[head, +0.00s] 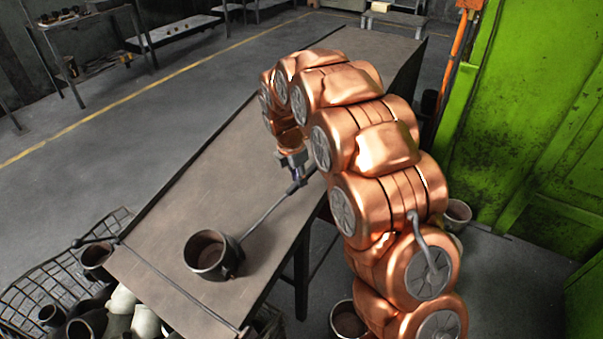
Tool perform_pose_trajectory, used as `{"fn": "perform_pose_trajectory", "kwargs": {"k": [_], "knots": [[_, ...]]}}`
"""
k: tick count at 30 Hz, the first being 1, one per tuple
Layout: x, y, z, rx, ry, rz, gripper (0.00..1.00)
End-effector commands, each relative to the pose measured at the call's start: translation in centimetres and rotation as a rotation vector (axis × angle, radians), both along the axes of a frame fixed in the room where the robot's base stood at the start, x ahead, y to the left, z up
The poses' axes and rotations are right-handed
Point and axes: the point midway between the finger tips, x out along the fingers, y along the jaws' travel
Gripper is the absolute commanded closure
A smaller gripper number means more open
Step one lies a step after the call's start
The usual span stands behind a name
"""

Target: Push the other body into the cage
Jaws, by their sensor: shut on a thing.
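A dark, cup-shaped metal body (226,269) stands upright on the long table (188,207), near its front end. The wire cage (32,283) is at the lower left, below that end, and holds several dark and pale bodies. One dark body (97,262) is in the cage area close to the table's left corner. My gripper (297,183) is over the right side of the table, shut on a long thin rod (268,213). The rod slants down left to the right side of the cup-shaped body. Whether its tip touches the body is hard to tell.
A thin bar (178,287) runs along the table's front end. A green machine (545,120) stands at the right. Round containers (347,320) stand on the floor right of the table, partly behind my arm. The table left of the rod is clear.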

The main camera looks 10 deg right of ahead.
Motion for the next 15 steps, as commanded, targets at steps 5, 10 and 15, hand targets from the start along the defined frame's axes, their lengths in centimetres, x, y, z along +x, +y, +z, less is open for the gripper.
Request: {"fn": "perform_pose_trajectory", "kwargs": {"k": [5,10,15], "knots": [[-0.7,0.7,-0.1,0.000,-0.003,0.002,1.00],[-1.3,1.3,-0.4,0.000,-0.003,0.002,1.00],[-1.9,1.9,-0.6,0.000,-0.003,0.002,1.00]]}}
